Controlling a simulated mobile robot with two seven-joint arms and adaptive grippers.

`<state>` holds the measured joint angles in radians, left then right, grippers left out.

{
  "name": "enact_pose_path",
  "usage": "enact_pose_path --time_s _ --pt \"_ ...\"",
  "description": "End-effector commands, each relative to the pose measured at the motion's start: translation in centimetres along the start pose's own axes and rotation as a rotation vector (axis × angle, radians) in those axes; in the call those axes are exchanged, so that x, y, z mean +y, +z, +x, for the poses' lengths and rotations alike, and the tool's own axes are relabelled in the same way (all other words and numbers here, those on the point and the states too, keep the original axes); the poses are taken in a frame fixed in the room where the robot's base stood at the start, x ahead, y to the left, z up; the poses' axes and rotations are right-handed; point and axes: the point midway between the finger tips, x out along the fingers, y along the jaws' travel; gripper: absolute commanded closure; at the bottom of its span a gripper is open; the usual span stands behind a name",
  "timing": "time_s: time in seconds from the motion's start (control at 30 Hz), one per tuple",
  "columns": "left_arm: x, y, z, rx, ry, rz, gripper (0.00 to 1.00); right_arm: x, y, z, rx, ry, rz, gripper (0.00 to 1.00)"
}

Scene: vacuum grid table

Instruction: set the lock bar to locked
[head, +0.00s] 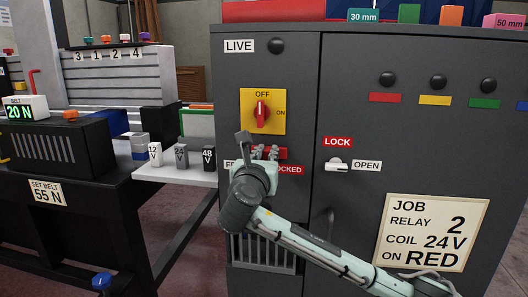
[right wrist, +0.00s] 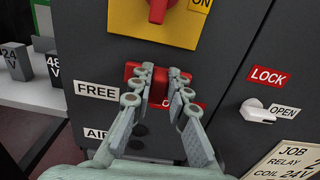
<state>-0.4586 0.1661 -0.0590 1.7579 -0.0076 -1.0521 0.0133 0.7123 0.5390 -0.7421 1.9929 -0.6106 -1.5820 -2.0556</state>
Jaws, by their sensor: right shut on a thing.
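The lock bar is a red piece (right wrist: 160,83) on the dark cabinet front, below the yellow OFF/ON plate. It also shows in the head view (head: 283,153), partly behind my gripper. A white FREE label (right wrist: 97,91) is at its left. A red LOCKED label (head: 290,170) is below right of it, partly covered by my gripper. My right gripper (head: 266,153) is at the bar, its fingers on both sides of the bar's middle and shut on it. The fingers and palm hide part of the bar, so its exact setting is hard to tell. My left gripper is not in view.
Above is a red rotary switch (head: 262,113) pointing to OFF. To the right, a white LOCK/OPEN handle (head: 338,165) sticks out near a dark door handle. A white shelf (head: 180,176) with voltage blocks stands close on the left.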

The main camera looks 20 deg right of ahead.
Motion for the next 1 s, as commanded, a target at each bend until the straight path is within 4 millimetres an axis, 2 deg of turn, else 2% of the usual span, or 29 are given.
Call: enact_pose_path --time_s 0.03,0.2,0.57,0.67,1.0 --pt "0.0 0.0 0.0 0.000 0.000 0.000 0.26 0.1 -0.2 -0.1 0.003 0.001 -0.001 0.83" --pt "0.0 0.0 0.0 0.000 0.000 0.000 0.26 0.1 -0.1 -0.1 0.002 0.001 -0.001 0.62" --pt "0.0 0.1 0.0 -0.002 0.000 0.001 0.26 0.1 0.0 -0.5 0.000 0.003 0.000 0.62" --pt "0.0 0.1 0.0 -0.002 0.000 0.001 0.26 0.1 0.0 -1.6 0.000 0.003 0.001 0.62" --pt "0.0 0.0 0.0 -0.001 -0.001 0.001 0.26 0.2 -0.1 -8.7 0.002 0.005 0.002 0.62"
